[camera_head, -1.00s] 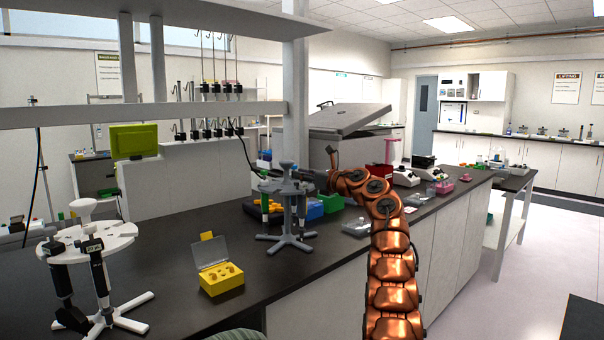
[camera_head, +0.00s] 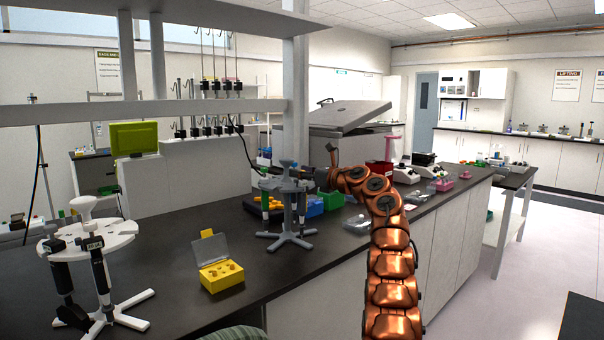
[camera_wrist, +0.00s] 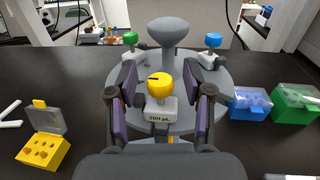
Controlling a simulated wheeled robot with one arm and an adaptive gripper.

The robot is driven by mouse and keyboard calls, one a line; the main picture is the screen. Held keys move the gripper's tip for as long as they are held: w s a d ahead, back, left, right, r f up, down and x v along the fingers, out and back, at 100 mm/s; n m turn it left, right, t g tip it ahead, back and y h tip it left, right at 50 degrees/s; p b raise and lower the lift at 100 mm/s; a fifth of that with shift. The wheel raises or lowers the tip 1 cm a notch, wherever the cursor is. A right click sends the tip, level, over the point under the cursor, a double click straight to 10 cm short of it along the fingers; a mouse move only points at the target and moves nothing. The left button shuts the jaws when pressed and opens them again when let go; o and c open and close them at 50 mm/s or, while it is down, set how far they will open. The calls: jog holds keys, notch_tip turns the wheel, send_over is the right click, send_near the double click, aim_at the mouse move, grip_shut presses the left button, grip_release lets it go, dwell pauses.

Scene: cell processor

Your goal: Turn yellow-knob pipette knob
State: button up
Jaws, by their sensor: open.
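The yellow-knob pipette's yellow knob (camera_wrist: 160,84) faces me in the middle of the wrist view, above a light grey pipette body (camera_wrist: 161,116) marked 200 µL. My gripper (camera_wrist: 160,74) is open, with one purple-padded finger on each side of the knob and gaps visible between. The pipette hangs on a grey round stand (camera_wrist: 175,33), which also shows in the head view (camera_head: 290,215). A green-knob pipette (camera_wrist: 130,39) and a blue-knob pipette (camera_wrist: 213,41) hang farther around the stand. In the head view my gripper is small and dark beside the stand; its fingers are unclear there.
A yellow tip box (camera_wrist: 43,150) stands open left of the stand. A blue box (camera_wrist: 249,106) and a green box (camera_wrist: 295,108) stand to its right. A white pipette stand (camera_head: 92,240) is at the bench's left. Dark bench top between them is clear.

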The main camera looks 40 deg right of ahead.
jog(key=shift+s, duration=0.1)
jog(key=s+d, duration=0.1)
jog(key=s, duration=1)
jog(key=shift+s+d, duration=0.2)
jog(key=shift+s, duration=0.2)
dwell(0.9)
